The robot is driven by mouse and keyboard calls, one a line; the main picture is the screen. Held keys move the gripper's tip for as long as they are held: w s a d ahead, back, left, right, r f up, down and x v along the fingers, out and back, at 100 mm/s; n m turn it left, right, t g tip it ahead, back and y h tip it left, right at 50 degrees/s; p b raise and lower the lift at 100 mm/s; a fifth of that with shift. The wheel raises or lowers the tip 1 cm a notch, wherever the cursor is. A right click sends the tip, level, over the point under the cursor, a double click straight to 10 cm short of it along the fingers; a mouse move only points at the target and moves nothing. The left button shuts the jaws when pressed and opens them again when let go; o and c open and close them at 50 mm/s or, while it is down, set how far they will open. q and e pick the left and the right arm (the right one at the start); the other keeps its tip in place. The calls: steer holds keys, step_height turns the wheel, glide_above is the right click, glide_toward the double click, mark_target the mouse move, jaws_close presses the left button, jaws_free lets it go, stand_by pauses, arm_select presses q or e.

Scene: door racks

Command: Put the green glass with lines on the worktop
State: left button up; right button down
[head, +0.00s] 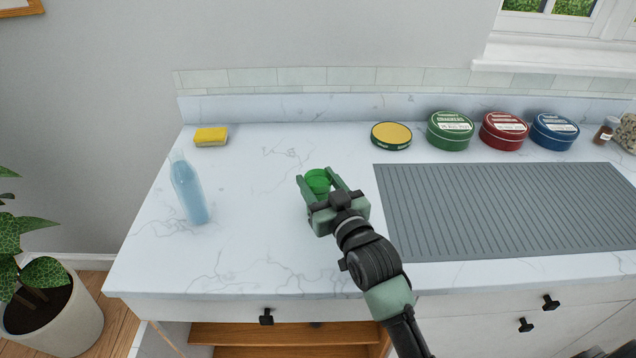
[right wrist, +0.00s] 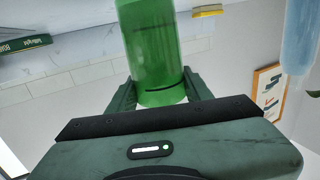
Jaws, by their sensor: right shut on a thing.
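The green glass (head: 318,180) is see-through and shows between the fingers of my right gripper (head: 329,186), over the middle of the white marbled worktop (head: 262,232). My right gripper is shut on the glass. In the right wrist view, which looks upside down, the glass (right wrist: 150,45) stands between the two fingers, with a dark line around it near the gripper. Whether the glass touches the worktop I cannot tell. My left gripper is not in view.
A blue bottle (head: 188,188) and a yellow sponge (head: 211,136) are to the left. A ribbed grey mat (head: 500,210) lies to the right. Green (head: 450,131), red (head: 503,131) and blue (head: 553,131) tins and a yellow-topped lid (head: 391,135) stand behind. Worktop around the glass is clear.

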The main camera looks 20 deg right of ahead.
steer(key=shift+f, duration=0.35)
steer(key=shift+f, duration=0.1)
steer(key=c, duration=0.6)
jaws_free()
steer(key=shift+s, duration=0.15)
steer(key=s, duration=0.3)
steer(key=s+b, duration=0.1)
steer(key=s, duration=0.3)
steer(key=s+d+b, duration=0.1)
steer(key=s, duration=0.2)
steer(key=shift+s+d+r, duration=0.1)
steer(key=shift+s+r, duration=0.1)
steer(key=shift+s, duration=0.1)
steer(key=shift+s+d+r, duration=0.1)
steer(key=shift+s+r, duration=0.05)
steer(key=shift+s, duration=0.35)
